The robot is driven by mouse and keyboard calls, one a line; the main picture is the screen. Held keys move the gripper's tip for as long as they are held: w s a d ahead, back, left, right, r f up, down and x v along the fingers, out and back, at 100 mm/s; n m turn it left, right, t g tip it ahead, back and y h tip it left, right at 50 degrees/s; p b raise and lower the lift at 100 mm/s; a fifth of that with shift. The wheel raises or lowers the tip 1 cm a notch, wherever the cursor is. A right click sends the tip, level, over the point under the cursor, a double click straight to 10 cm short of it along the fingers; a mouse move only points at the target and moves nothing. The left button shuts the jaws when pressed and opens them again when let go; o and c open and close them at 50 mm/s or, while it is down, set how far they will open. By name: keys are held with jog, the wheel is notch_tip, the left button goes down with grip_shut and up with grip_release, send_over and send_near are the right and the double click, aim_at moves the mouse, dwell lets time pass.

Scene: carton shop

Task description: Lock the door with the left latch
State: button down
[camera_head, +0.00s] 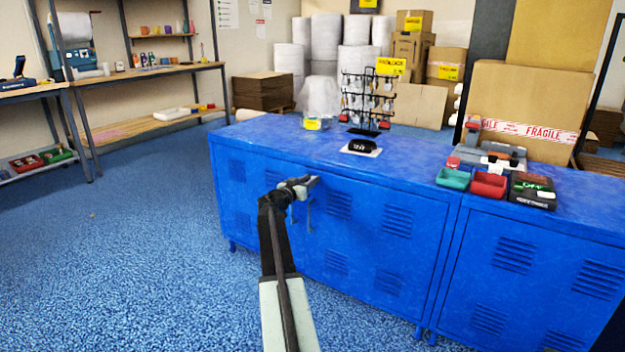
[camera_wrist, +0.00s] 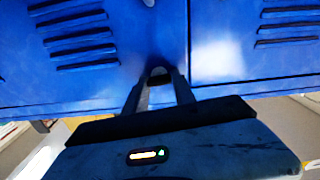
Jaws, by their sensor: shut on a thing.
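A blue metal locker (camera_head: 375,265) with slatted vents stands in front of me. My gripper (camera_head: 306,184) is at the upper front of its doors, just below the top edge. A small grey hanging piece (camera_head: 310,214) shows just under the gripper. In the wrist view, my gripper (camera_wrist: 158,84) is shut on a small grey latch (camera_wrist: 158,72) against the blue door face (camera_wrist: 110,75), beside a vertical door seam.
A FRAGILE carton (camera_head: 525,108) stands behind. The blue floor (camera_head: 130,250) at left is clear.

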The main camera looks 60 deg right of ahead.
jog(key=n, duration=0.4)
jog(key=shift+f, duration=0.1)
jog(key=n, duration=0.4)
jog(key=shift+w, duration=0.1)
jog(key=shift+w, duration=0.15)
dwell(0.9)
jog(key=c, duration=1)
grip_release()
jog(key=shift+c, duration=0.2)
jog(key=a, duration=0.8)
